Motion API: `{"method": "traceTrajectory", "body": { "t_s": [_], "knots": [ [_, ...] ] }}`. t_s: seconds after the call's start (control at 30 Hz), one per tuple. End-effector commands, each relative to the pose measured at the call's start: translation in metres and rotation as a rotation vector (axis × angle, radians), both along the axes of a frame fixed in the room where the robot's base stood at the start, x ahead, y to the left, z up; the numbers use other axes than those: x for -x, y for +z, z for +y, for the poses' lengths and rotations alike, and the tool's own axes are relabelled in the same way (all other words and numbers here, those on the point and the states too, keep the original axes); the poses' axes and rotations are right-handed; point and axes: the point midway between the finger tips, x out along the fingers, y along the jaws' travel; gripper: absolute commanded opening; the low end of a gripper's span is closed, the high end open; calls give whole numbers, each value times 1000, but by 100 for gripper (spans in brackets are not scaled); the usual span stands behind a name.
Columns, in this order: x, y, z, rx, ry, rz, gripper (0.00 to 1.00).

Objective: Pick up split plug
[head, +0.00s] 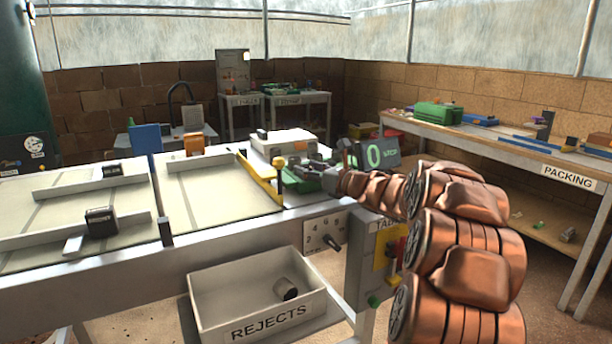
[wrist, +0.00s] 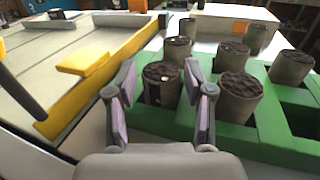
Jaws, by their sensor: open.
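Several dark grey-brown plugs with rough, cracked tops stand upright in the sockets of a green tray (wrist: 265,142) in the wrist view. The nearest plug (wrist: 162,85) stands between the fingers of my gripper (wrist: 160,92), with a small pale spot on its upper side. The fingers are open on either side of it, and I cannot tell whether they touch it. Which plug is split is not clear; a plug to the right (wrist: 239,98) also has a deeply creased top. In the head view my gripper (head: 310,169) is over the green tray, which is mostly hidden.
A yellow rail (wrist: 85,85) runs left of the tray, beside a pale belt surface. A white box (head: 283,142) stands behind the tray. Below the table a REJECTS bin (head: 215,281) holds one grey plug (head: 286,289). The PACKING bench (head: 490,139) is at right.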

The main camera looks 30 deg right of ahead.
Motion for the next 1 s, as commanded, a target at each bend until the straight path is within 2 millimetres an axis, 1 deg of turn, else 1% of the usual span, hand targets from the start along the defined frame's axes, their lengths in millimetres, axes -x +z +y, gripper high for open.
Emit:
{"method": "traceTrajectory", "body": {
  "t_s": [0.03,0.13,0.43,0.8,0.83,1.0],
  "knots": [
    [-5,0,1,0,1,0,52],
    [-11,0,2,0,-1,1,52],
    [-13,0,2,0,-3,1,52],
    [-13,-1,2,0,-2,1,14],
    [-13,-1,2,0,-2,1,11],
    [-13,-1,2,0,-2,1,11]
  ]
}}
